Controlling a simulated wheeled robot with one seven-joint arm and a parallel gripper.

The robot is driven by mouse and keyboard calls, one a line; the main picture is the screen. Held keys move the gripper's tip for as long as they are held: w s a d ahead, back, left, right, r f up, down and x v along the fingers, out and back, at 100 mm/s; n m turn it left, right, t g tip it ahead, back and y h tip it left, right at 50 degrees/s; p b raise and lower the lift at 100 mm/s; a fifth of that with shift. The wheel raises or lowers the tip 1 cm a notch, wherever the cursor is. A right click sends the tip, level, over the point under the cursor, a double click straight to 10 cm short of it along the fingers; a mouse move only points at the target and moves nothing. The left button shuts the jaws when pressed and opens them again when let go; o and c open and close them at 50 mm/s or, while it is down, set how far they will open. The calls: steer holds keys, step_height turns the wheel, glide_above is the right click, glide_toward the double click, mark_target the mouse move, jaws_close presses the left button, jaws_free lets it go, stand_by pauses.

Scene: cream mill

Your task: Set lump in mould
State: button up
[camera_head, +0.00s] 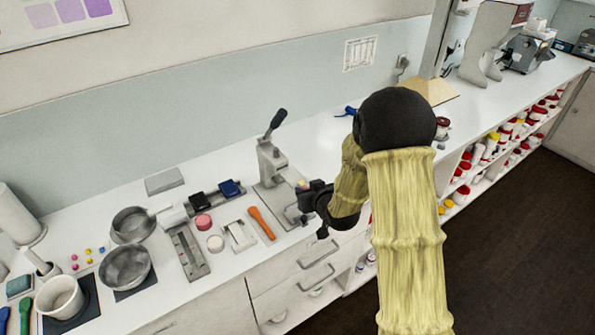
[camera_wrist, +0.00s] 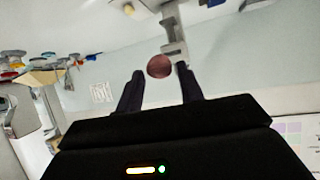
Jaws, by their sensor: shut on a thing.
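My gripper (camera_head: 306,198) is at the lever press (camera_head: 270,170), in front of its right side. In the wrist view its two dark fingers (camera_wrist: 160,76) are shut on a round, reddish-brown lump (camera_wrist: 159,66) at the fingertips. The grey metal of the press (camera_wrist: 173,35) shows right behind the lump in that view. In the head view my gripper and arm hide part of the press base. Which part is the mould I cannot tell for sure, and I cannot see whether the lump touches anything below it.
Left of the press lie an orange-handled tool (camera_head: 261,223), a white bracket (camera_head: 239,235), a pink disc (camera_head: 203,222), a white disc (camera_head: 215,243) and a grey metal block (camera_head: 188,252). Metal bowls (camera_head: 127,267) stand further left. A tan board (camera_head: 428,91) lies behind my arm.

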steer(key=s+d+f+m+h+b, duration=0.2)
steer(key=d+f, duration=0.4)
steer(key=f, duration=0.4)
steer(key=s+d+f+m+h+b, duration=0.2)
steer(key=d+f, duration=0.4)
steer(key=f, duration=0.5)
steer(key=s+b, duration=0.1)
steer(key=s, duration=0.1)
steer(key=shift+s+d+t+h, duration=0.3)
steer(key=shift+s+d+t, duration=0.05)
steer(key=shift+s+t, duration=0.05)
steer(key=shift+w, duration=0.1)
